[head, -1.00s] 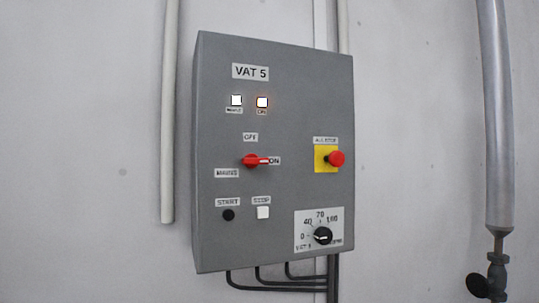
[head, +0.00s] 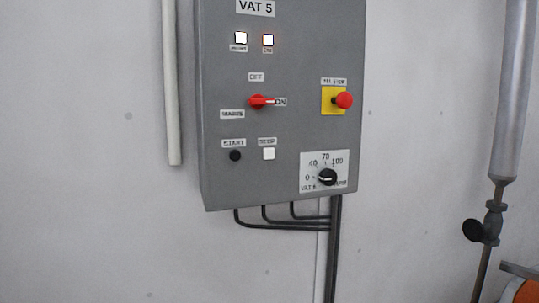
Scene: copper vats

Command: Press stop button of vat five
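A grey control box (head: 222,80) labelled VAT 5 (head: 255,8) hangs on the wall in the head view, with its top edge cut off. A red rotary switch (head: 262,101) above points to ON. A red mushroom button (head: 344,100) on a yellow plate is at the right. My gripper does not show in the head view.
A black dial (head: 327,177) is at the box's lower right. Dark cables (head: 333,250) run down below the box. A pale pipe (head: 172,90) stands at left. A metal pipe (head: 511,100) with a valve (head: 482,229) is at right, above an orange object (head: 526,292).

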